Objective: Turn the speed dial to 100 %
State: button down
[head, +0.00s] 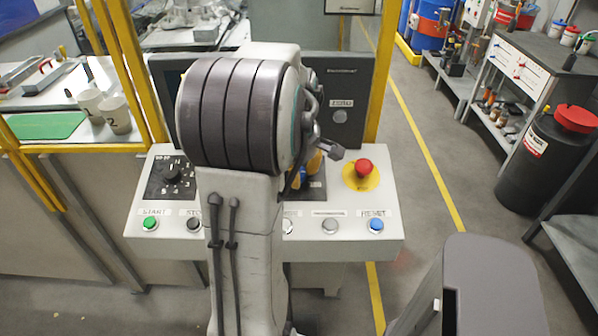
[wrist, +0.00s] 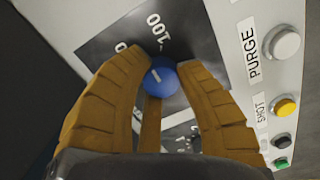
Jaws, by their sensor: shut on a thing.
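The speed dial (wrist: 163,78) is a round blue knob with a short white mark on its face. It sits on a dark scale plate (wrist: 105,42) with white numbers, one reading 100 near the top. My gripper (wrist: 161,62) has its orange-brown fingers closed around the knob in the wrist view. The fingers cover much of the scale, so I cannot tell exactly which number the white mark meets. In the head view my arm hides most of the dial; orange fingers show just right of the arm, over the dark plate (head: 317,191).
The light grey console (head: 385,240) carries a black selector dial (head: 172,174), a green button (head: 150,223), a blue button (head: 376,225) and a red emergency stop (head: 364,167) on a yellow disc, close right of my gripper. In the wrist view, the PURGE button (wrist: 285,43) is nearby.

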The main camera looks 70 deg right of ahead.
jog(key=m, duration=0.2)
jog(key=m+b, duration=0.1)
jog(key=m, duration=0.1)
jog(key=shift+s+a+f, duration=0.1)
jog(key=shift+a+f, duration=0.1)
jog(key=c, duration=0.8)
grip_release()
jog(key=shift+d+r, duration=0.1)
jog(key=shift+c, duration=0.2)
jog(key=v, duration=1.2)
jog(key=shift+d, duration=0.15)
